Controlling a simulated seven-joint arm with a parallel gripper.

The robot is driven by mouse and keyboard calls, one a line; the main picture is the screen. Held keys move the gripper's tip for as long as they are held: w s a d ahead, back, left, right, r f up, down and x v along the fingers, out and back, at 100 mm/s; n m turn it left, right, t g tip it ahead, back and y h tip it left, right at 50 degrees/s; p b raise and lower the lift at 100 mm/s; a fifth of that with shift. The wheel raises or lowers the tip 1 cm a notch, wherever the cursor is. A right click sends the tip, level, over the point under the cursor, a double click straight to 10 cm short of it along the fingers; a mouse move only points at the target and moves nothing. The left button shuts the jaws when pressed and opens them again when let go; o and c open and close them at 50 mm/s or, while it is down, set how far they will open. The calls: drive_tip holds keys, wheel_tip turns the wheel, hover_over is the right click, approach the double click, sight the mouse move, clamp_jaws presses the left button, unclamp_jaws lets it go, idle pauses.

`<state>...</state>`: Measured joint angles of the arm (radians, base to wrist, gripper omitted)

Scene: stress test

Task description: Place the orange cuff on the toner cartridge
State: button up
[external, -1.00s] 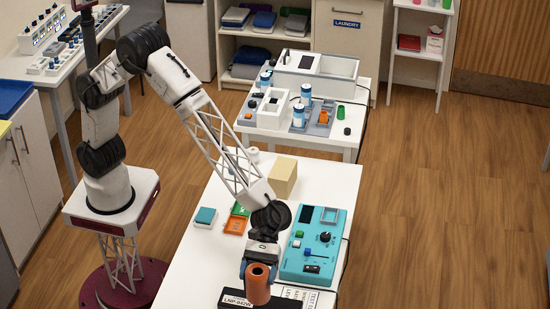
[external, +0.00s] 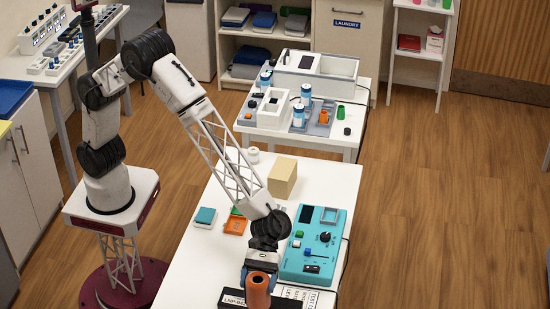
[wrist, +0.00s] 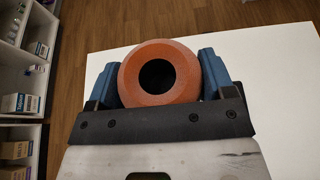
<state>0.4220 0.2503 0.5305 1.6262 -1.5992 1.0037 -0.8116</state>
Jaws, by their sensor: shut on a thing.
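The orange cuff (external: 257,290) is a thick tube with a dark bore. My gripper (external: 259,278) is shut on it, with blue fingers on both sides. In the wrist view the cuff (wrist: 160,73) sits between the two fingers (wrist: 160,82), and I see into its round hole. A dark object with a white printed label (external: 232,299) lies at the front of the table, directly behind and beside the cuff in the external view. It may be the toner cartridge. The cuff and gripper hide part of it, and I cannot tell whether the cuff touches it.
A teal device with knobs (external: 312,247) stands right of my gripper. An orange tray (external: 235,226), a teal-topped block (external: 205,216) and a tan block (external: 283,176) lie farther back on the white table (external: 335,180). The wrist view shows bare tabletop to the right.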

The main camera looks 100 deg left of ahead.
drive_tip(key=shift+f, duration=0.45)
drive_tip(key=o, duration=1)
drive_tip(key=shift+r, duration=0.45)
drive_tip(key=v, duration=1.2)
drive_tip(key=shift+a, duration=0.1)
